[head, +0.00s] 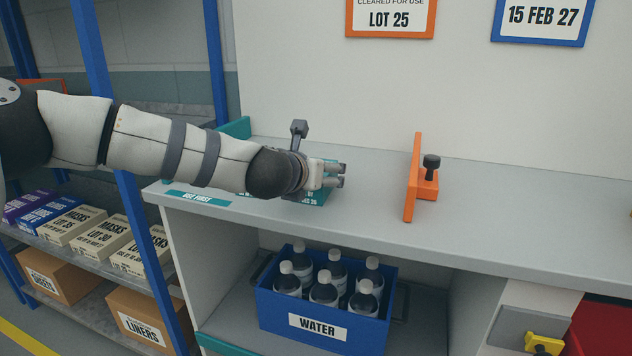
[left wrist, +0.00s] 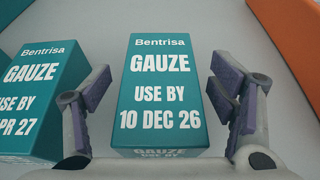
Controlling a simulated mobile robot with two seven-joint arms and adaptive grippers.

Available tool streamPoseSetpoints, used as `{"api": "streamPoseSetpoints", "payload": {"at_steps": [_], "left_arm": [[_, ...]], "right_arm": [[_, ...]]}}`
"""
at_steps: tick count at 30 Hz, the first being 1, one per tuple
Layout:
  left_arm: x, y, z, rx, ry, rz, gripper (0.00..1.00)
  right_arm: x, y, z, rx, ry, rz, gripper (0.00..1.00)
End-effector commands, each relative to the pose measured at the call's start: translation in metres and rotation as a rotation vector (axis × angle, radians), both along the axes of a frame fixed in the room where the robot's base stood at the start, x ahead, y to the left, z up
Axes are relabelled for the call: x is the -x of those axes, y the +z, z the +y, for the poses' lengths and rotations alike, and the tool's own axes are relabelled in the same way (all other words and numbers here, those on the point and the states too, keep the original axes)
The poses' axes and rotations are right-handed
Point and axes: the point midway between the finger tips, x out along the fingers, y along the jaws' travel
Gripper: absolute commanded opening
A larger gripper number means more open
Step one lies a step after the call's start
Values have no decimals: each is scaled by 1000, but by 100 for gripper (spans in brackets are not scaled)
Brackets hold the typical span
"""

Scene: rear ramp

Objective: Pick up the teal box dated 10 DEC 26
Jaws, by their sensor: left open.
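The teal gauze box marked USE BY 10 DEC 26 (left wrist: 160,95) stands between the two open fingers of my left gripper (left wrist: 160,105) in the left wrist view, with a gap visible on each side. In the head view my left gripper (head: 340,175) is over the grey counter, and the teal box (head: 316,197) shows only in part, mostly hidden behind the gripper and wrist. A second teal gauze box (left wrist: 40,95), its date ending in "PR 27", stands to the left in the left wrist view. My right gripper is not in view.
An orange upright divider (head: 412,180) with a black knob stands right of the gripper on the counter (head: 520,225). A teal USE FIRST label (head: 199,197) lies at the counter's left front. Below is a blue crate of WATER bottles (head: 275,312); shelves with boxes stand left.

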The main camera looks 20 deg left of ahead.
Motion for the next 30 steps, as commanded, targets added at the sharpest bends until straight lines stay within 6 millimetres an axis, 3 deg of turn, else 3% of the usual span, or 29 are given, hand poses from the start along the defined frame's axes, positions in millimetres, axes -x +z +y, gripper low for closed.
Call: {"api": "streamPoseSetpoints", "payload": {"at_steps": [8,15,16,25,30], "left_arm": [[-8,-3,0,-1,0,0,78],[-7,-3,0,-1,-1,0,25],[-7,-3,0,-1,-1,0,22],[-7,0,0,-1,0,-1,21],[-7,29,0,0,-1,-8,21]], "right_arm": [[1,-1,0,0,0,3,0],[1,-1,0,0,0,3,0],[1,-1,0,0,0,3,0],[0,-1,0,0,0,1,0],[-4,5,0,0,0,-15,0]]}}
